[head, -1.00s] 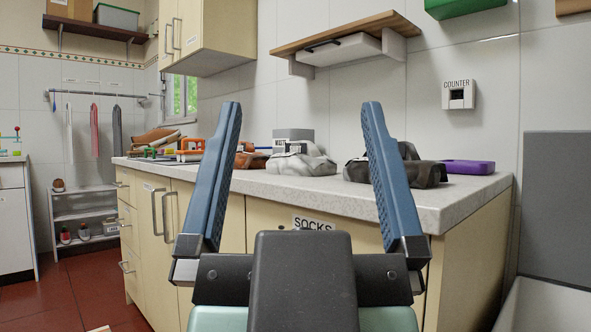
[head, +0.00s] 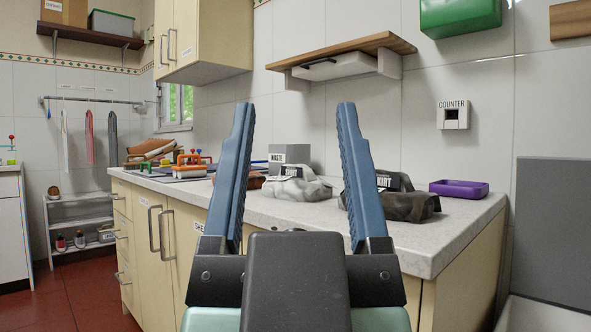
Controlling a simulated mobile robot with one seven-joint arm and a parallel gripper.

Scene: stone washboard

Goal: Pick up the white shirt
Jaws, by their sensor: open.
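The white shirt (head: 297,187) is a crumpled pale grey-white bundle on the countertop (head: 415,240), in the middle of the head view. My gripper (head: 295,108) is open and empty, its two blue fingers pointing up in the picture. The shirt shows between the fingers, but the gripper is nearer to me, in front of the counter, and appears not to touch it. The shirt's left end is close to or partly behind the left finger.
A dark bundle (head: 408,206) lies right of the shirt, partly behind the right finger. A grey box labelled "WASTE" (head: 290,153) stands behind the shirt, and a purple tray (head: 459,189) is at the right. A wooden shelf (head: 345,50) overhangs the counter.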

